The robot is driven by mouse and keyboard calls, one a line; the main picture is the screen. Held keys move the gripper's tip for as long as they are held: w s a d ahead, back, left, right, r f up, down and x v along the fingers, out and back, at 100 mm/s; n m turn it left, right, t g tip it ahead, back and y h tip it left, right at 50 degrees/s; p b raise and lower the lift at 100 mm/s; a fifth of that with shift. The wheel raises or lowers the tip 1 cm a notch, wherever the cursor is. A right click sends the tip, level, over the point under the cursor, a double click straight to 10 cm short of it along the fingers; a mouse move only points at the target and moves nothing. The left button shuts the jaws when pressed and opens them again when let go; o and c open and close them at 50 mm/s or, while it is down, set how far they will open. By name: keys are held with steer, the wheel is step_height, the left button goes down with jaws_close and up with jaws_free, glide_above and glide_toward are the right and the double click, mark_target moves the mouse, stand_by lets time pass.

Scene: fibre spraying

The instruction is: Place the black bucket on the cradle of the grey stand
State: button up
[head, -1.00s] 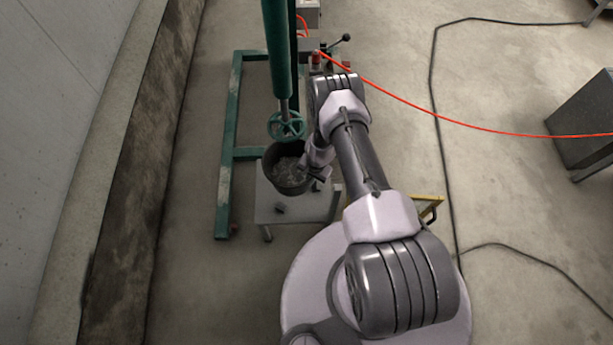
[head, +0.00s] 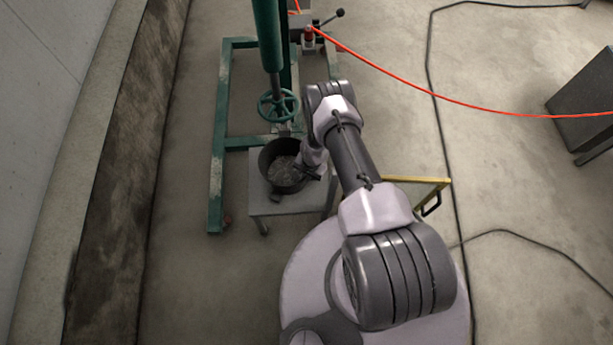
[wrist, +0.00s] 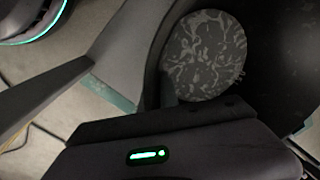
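The black bucket (head: 270,163) is upright in the head view, with a grey, mottled content inside. It is over the top of the grey stand (head: 258,207). A small dark block of the stand's cradle (head: 275,198) shows at the bucket's front; the rest of the cradle is hidden. I cannot tell whether the bucket hangs just above the cradle or touches it. My gripper (head: 318,170) is at the bucket's right rim and appears shut on it; its fingertips are largely hidden. In the wrist view the bucket's inside (wrist: 205,55) fills the upper right.
A green press frame (head: 217,150) with a green handwheel (head: 277,105) stands close behind the bucket. A yellow-edged frame (head: 420,181) is right of my arm. A red hose (head: 430,90) and black cables cross the floor. A wall runs along the left.

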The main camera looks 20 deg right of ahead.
steer(key=o, duration=0.4)
steer(key=shift+c, duration=0.2)
step_height(320, 180, up, 12)
steer(key=s+p, duration=0.1)
steer(key=p, duration=1)
steer(key=shift+d+r, duration=0.15)
steer(key=shift+d, duration=0.3)
